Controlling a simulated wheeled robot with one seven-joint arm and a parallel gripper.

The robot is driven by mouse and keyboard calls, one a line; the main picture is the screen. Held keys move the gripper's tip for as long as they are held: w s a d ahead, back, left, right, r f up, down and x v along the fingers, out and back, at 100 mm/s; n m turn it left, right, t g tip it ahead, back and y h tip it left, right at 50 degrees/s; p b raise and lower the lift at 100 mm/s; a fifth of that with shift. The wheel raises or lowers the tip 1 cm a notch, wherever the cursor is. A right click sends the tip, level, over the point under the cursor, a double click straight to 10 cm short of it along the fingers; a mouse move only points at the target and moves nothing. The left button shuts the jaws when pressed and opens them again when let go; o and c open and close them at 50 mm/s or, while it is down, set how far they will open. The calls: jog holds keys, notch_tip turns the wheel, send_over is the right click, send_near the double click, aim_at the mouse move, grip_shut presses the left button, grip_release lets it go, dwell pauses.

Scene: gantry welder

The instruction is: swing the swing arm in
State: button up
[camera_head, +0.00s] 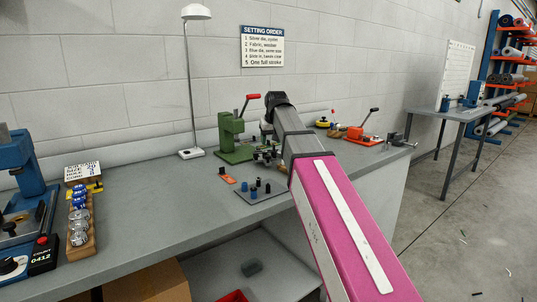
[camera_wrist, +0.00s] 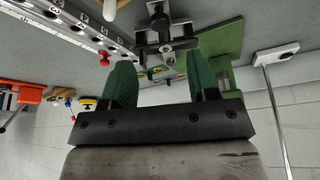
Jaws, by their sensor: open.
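The green press (camera_head: 235,138) with a red-tipped lever (camera_head: 250,97) stands on the bench against the wall. No part is clearly marked as the swing arm; I cannot tell which it is. In the wrist view, which is upside down, my gripper (camera_wrist: 162,78) shows two green fingers, apart with nothing gripped between them. A black and metal fitting (camera_wrist: 160,32) lies beyond the fingertips, beside a green plate (camera_wrist: 222,40). A numbered metal rail (camera_wrist: 72,26) with a red knob (camera_wrist: 104,60) is at the upper left. In the head view my arm hides my gripper and part of the press area.
A lamp (camera_head: 190,85) stands left of the press. A dark mat (camera_head: 262,190) with small dies lies in front. An orange lever tool (camera_head: 366,136) and a vise (camera_head: 398,140) are at the right. The bench (camera_head: 150,215) has bare room left of the mat.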

aim_at(268, 156)
jog(key=x, duration=0.8)
jog(key=shift+f, duration=0.25)
grip_shut()
